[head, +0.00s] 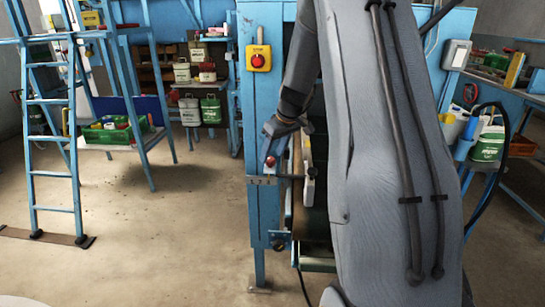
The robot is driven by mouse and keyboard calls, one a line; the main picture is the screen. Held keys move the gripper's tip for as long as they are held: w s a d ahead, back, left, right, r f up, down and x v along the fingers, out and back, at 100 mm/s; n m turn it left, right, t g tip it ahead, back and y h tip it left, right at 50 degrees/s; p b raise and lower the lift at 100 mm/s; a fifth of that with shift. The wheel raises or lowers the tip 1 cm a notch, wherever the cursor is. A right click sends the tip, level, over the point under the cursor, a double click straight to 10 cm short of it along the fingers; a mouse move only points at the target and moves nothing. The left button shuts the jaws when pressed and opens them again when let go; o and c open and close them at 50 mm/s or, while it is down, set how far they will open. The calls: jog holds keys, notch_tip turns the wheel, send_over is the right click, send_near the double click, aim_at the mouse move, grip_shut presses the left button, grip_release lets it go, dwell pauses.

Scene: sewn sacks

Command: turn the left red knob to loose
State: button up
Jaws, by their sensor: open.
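A small red knob (270,161) sits on the front of a blue machine cabinet (257,225), just above a metal plate (262,181) with small marks. My gripper (272,142) is open and empty at the cabinet front, just above the red knob. Its fingers partly overlap the knob area in the picture, and I cannot tell whether they touch it. The knob's setting is too small to read. No second red knob of this kind shows clearly; my arm hides the cabinet's right part.
A yellow box with a red stop button (259,58) is higher on the cabinet. A blue ladder (50,140) and a bench with a green crate (108,134) stand at the left. A black hose (500,150) hangs at the right.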

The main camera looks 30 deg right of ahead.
jog(key=v, duration=0.6)
jog(key=shift+b, duration=0.45)
jog(key=shift+s, duration=0.15)
jog(key=s+a+f+m+g, duration=0.15)
jog(key=s+a+f, duration=0.25)
jog(key=s+a, duration=1.05)
jog(key=s+a+f+g, duration=0.1)
jog(key=s+a+f, duration=0.1)
jog(key=s+a, duration=0.2)
jog(key=s+a+f+g+h, duration=0.1)
jog(key=s+a, duration=0.4)
jog(key=s, duration=0.5)
jog(key=shift+s+f+m, duration=0.25)
jog(key=shift+f+m, duration=0.1)
jog(key=shift+m, duration=0.1)
